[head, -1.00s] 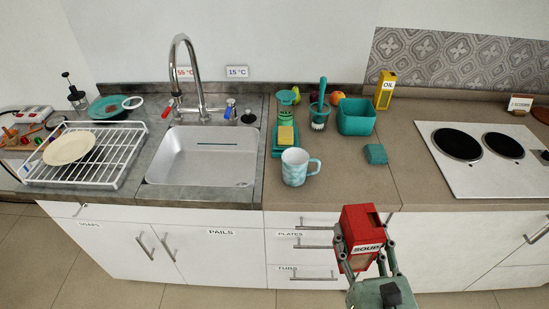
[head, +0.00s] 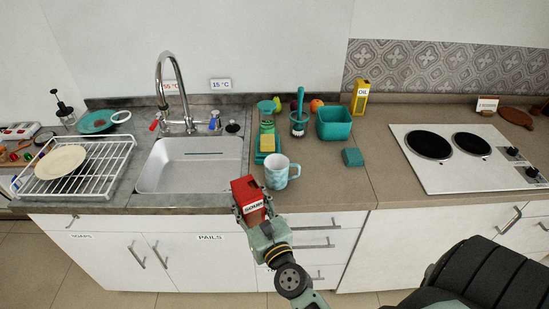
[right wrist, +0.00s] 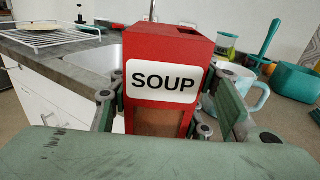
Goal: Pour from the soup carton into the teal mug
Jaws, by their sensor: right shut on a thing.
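The red soup carton (head: 247,192) is held upright, or nearly so, by my right gripper (head: 252,212) at the counter's front edge. In the right wrist view the fingers close on both sides of the carton (right wrist: 165,50), with its SOUP label facing the camera. The teal mug (head: 277,173), patterned white and teal, stands upright on the counter just right of the carton, its handle to the right. It also shows partly hidden behind the gripper finger in the right wrist view (right wrist: 259,95). My left gripper is not in view.
The sink (head: 190,165) lies left of the carton, with a dish rack (head: 110,165) beyond it. A cooktop (head: 460,165) is farther right.

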